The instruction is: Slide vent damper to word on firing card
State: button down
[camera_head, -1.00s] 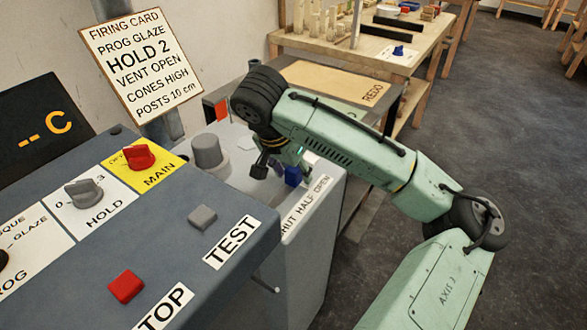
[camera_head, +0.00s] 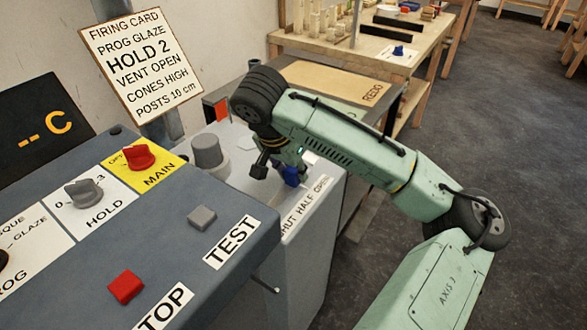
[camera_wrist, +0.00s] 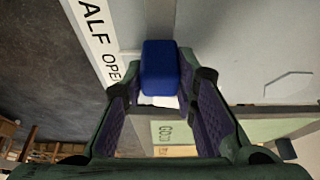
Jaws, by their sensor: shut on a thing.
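The vent damper's blue knob (camera_head: 290,176) stands on the grey box top beside a strip label (camera_head: 305,208) reading SHUT, HALF, OPEN. In the wrist view the blue knob (camera_wrist: 162,68) is between my gripper's fingertips (camera_wrist: 165,88), and my gripper is shut on it. There it appears alongside the word OPEN (camera_wrist: 112,72), though its height makes the exact alignment hard to tell. In the head view my gripper (camera_head: 277,172) is partly hidden by my wrist. The firing card (camera_head: 142,62) on the post reads VENT OPEN.
A grey control panel (camera_head: 185,255) with MAIN and HOLD knobs and TEST and STOP buttons is at the left, close to my gripper. A grey cylinder (camera_head: 208,152) stands left of my gripper. A REDO board (camera_head: 335,82) and a wooden bench (camera_head: 400,50) are behind.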

jog(key=w+d, duration=0.2)
jog(key=w, duration=0.1)
jog(key=shift+w+d, duration=0.15)
jog(key=shift+w, duration=0.15)
jog(key=shift+w+d, duration=0.15)
jog(key=shift+r, duration=0.1)
jog(key=c, duration=1.3)
grip_release()
jog(key=v, duration=1.1)
jog(key=shift+s+r, duration=0.2)
jog(key=shift+r, duration=0.15)
